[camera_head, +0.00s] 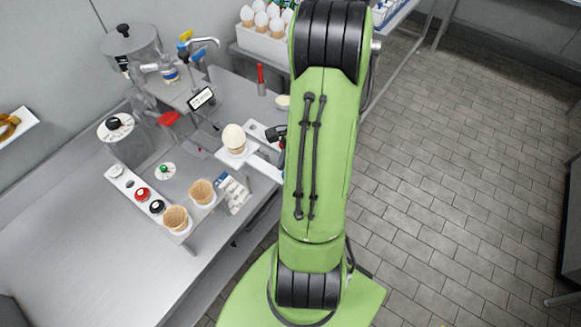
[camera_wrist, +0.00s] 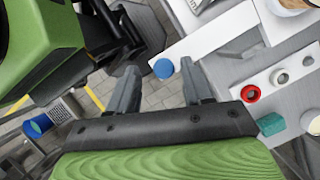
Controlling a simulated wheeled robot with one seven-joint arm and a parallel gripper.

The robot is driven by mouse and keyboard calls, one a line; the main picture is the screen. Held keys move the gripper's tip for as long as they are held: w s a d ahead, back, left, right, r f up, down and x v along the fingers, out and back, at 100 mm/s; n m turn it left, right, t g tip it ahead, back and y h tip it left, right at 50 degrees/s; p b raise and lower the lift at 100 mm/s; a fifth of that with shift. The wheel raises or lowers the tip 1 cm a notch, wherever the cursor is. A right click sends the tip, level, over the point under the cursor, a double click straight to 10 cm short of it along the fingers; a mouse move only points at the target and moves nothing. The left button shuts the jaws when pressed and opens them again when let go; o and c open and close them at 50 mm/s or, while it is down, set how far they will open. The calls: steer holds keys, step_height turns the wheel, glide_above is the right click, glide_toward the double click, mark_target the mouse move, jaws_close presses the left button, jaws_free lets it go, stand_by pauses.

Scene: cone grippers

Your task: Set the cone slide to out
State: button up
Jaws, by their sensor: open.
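The cone slide appears as a white bar (camera_wrist: 205,38) in the wrist view, with a round blue knob (camera_wrist: 163,68) at its near end. In the head view, a white slide (camera_head: 265,166) runs rightward from beside a filled cone (camera_head: 233,138) and passes behind my green arm, which hides its end. My gripper (camera_wrist: 159,82) is open and empty. Its two grey fingers point toward the slide, and the blue knob lies between their tips in the picture. I cannot tell whether they touch it. My arm mostly hides the gripper in the head view.
A machine with a red lever (camera_head: 168,118) stands behind. A white box of filled cones (camera_head: 265,40) is at the back. Tiled floor (camera_head: 460,170) is open at right.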

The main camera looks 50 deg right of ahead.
steer(key=p+v, duration=0.4)
steer(key=v, duration=1.1)
steer(key=shift+d+r, duration=0.15)
steer(key=shift+r, duration=0.2)
